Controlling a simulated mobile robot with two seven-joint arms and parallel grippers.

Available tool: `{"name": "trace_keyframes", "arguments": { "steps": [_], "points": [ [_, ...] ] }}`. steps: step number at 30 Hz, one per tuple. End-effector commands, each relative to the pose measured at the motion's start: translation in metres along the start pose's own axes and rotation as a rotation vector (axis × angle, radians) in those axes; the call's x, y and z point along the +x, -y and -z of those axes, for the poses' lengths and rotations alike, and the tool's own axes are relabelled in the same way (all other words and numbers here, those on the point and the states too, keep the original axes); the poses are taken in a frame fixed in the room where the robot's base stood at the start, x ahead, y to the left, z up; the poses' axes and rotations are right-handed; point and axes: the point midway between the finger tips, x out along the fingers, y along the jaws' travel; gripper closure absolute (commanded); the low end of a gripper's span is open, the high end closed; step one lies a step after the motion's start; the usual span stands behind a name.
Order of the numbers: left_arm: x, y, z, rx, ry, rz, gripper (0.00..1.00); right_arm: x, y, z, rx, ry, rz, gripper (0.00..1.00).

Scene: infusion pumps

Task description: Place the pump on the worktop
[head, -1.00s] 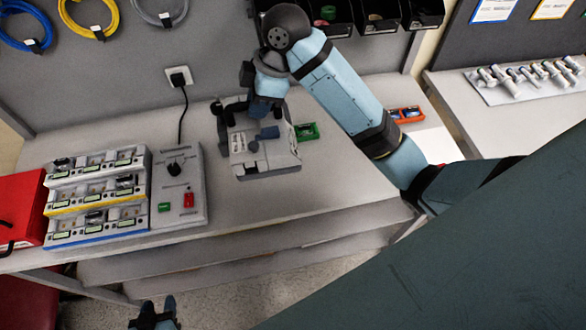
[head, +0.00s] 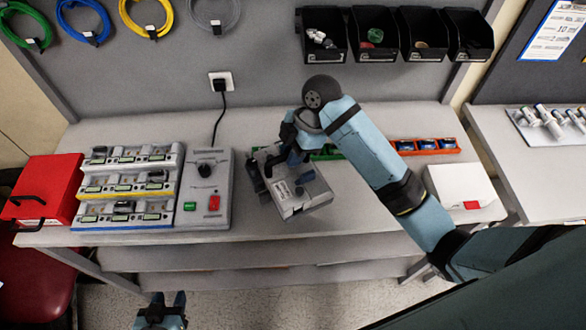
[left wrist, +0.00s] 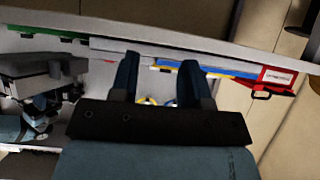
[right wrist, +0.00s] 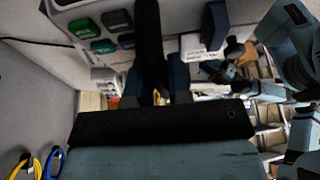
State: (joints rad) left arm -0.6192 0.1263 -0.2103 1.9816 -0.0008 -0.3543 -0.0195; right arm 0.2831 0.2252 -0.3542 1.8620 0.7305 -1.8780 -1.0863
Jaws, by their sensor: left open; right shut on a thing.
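The pump (head: 308,198) is a grey-white box with a dark clamp at its left side. It appears turned and tilted over the front middle of the worktop (head: 250,135); I cannot tell whether it touches the surface. My right gripper (head: 293,160) is shut on the pump's dark handle (right wrist: 150,45), which stands between the fingers in the right wrist view. My left gripper (head: 162,308) is low in front of the worktop. Its fingers are apart and empty in the left wrist view (left wrist: 158,75).
A control box (head: 205,188) and a rack of chargers (head: 127,185) stand left of the pump, with a red case (head: 50,188) beyond. A green bin (head: 327,153) is partly hidden behind the pump and arm. An orange bin (head: 427,146) and a white box (head: 460,186) stand right.

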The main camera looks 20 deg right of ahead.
Motion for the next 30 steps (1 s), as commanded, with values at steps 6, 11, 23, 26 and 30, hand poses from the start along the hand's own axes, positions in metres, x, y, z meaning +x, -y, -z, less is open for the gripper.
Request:
{"name": "trace_keyframes", "arguments": {
  "steps": [6, 11, 23, 26, 30],
  "points": [
    [-0.004, -0.001, -0.002, -0.011, 0.01, 0.002, 0.57, 0.022, -0.001, -0.009, 0.0, -0.001, -0.003, 1.0],
    [-0.005, -0.003, -0.006, -0.021, 0.018, 0.003, 0.57, 0.029, -0.001, -0.011, 0.0, -0.002, -0.004, 1.0],
    [-0.002, 0.0, -0.004, -0.037, 0.022, 0.011, 0.57, 0.065, -0.001, -0.026, 0.0, -0.001, -0.004, 1.0],
    [0.001, 0.001, -0.002, -0.035, 0.018, 0.013, 0.57, 0.064, -0.001, -0.026, -0.001, -0.001, -0.004, 1.0],
    [0.001, 0.001, -0.001, -0.035, 0.015, 0.013, 0.57, 0.065, -0.001, -0.027, -0.001, -0.001, -0.004, 1.0]
  ]
}}
